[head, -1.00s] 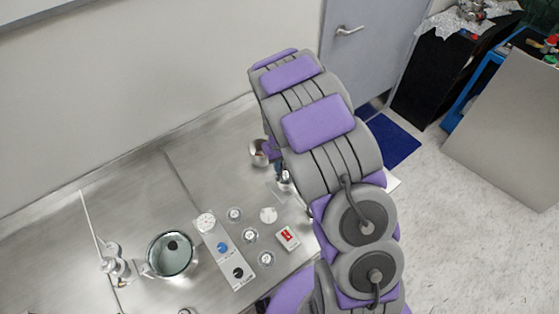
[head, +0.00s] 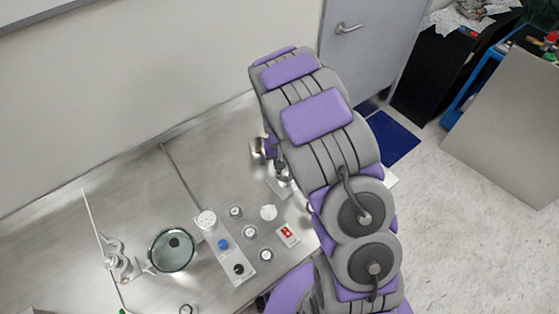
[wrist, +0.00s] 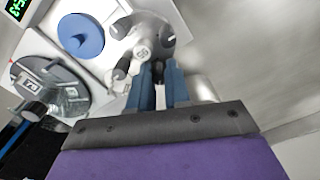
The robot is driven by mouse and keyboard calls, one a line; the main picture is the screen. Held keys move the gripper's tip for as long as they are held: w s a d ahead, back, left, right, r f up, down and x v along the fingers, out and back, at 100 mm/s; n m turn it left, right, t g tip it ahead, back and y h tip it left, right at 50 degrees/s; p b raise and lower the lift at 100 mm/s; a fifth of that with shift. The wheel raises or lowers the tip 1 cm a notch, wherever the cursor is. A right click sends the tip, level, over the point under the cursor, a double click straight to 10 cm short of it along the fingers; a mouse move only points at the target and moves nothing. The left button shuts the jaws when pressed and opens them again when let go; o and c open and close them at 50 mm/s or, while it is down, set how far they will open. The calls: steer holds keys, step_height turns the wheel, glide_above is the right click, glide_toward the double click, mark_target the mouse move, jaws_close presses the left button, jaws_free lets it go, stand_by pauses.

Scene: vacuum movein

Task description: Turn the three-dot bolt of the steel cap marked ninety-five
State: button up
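In the wrist view a round steel cap (wrist: 142,53) carries a small white number tag, too blurred to read for sure. Several dark, stubby bolts stand around its rim, one at the upper right (wrist: 168,36) and one at the lower left (wrist: 121,71). I cannot make out dots on them. My gripper (wrist: 159,68) has its two blue fingers apart, with a narrow gap between them, at the cap's near edge. Whether a bolt sits between the tips is unclear. In the head view my arm hides most of the gripper.
Beside the cap lie a blue knob (wrist: 80,36), a clear tagged disc (wrist: 50,88) and a green-lit display (wrist: 18,9). On the steel bench stand a round glass-topped vessel (head: 172,250), a white knob panel (head: 226,247), several small round pieces and a red switch (head: 288,235).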

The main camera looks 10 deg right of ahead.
steer(key=o, duration=0.4)
steer(key=shift+r, duration=0.1)
step_height(320, 180, up, 17)
steer(key=p, duration=0.1)
stand_by(0.4)
steer(key=shift+w+a, duration=0.1)
